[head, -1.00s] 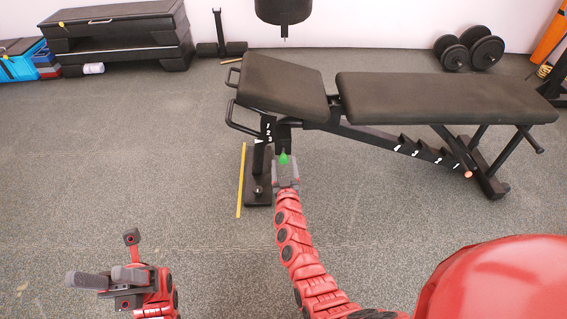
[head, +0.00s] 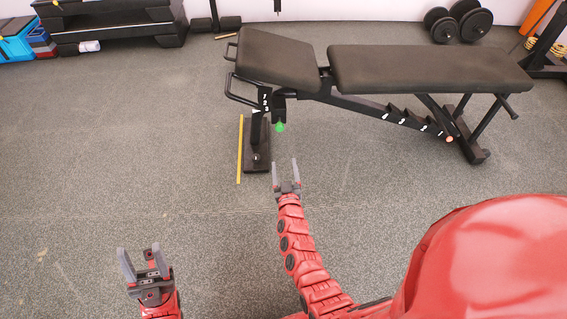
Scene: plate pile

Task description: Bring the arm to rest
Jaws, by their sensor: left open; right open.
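My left gripper (head: 142,264) is at the lower left of the head view. Its two grey fingers point up the picture, spread apart with nothing between them. My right gripper (head: 284,174) is near the middle, at the end of my red arm. Its fingers are spread and empty, pointing toward the base of the weight bench (head: 430,68). A gap of floor shows between the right fingertips and the green knob (head: 279,127) under the bench.
A yellow strip (head: 240,150) lies on the floor beside the bench's foot (head: 257,160). Dumbbells (head: 456,20) and a black stepped box (head: 110,22) stand at the back. The grey floor (head: 120,140) at the left and around both grippers is clear.

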